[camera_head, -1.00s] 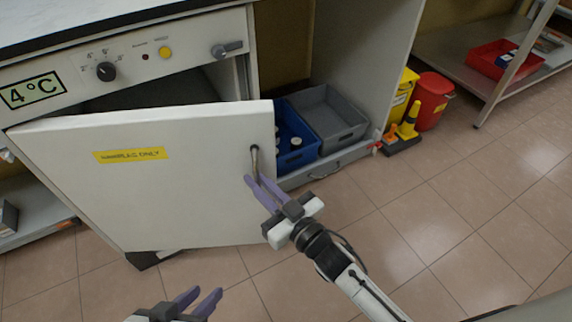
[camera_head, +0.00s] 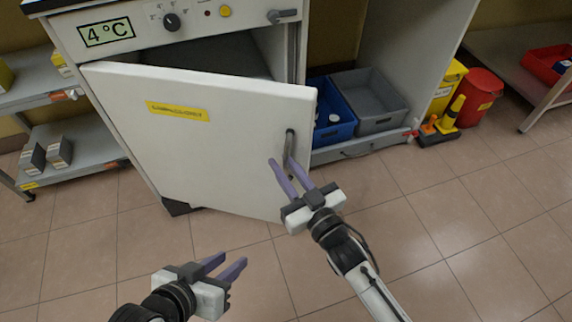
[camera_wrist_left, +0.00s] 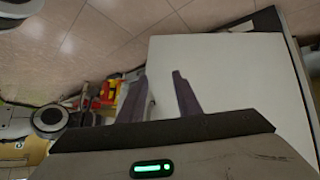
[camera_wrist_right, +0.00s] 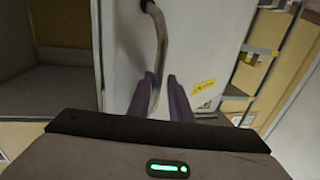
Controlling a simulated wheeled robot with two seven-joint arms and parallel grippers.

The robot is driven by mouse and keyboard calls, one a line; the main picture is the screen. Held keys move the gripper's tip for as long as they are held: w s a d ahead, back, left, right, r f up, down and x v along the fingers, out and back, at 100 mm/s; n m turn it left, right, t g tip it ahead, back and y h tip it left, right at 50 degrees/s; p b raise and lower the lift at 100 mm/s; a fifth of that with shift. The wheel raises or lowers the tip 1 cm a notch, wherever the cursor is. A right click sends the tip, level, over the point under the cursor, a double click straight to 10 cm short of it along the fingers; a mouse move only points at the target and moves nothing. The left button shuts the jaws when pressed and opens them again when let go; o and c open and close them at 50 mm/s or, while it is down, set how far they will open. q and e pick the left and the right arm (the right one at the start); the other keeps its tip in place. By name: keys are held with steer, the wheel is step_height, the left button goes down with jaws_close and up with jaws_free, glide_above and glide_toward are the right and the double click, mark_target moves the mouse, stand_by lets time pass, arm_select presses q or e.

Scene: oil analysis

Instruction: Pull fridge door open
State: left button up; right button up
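The white fridge door (camera_head: 215,150) stands ajar, with a dark gap above its top edge. It has a yellow label (camera_head: 178,111) and a metal handle (camera_head: 289,148) near its right edge. My right gripper (camera_head: 281,161) is open at the lower part of this handle. In the right wrist view the handle (camera_wrist_right: 160,35) runs down to between the parted fingertips; I cannot tell whether they touch it. My left gripper (camera_head: 233,261) is open and empty, low in front of the door and apart from it. The door (camera_wrist_left: 220,85) fills much of the left wrist view.
Blue (camera_head: 338,128) and grey (camera_head: 368,100) crates stand in the open bay right of the fridge. A red bin (camera_head: 479,95) and a yellow-orange item (camera_head: 445,122) stand further right. Shelves (camera_head: 95,145) stand at left. The tiled floor in front is clear.

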steer(key=shift+d, duration=0.1)
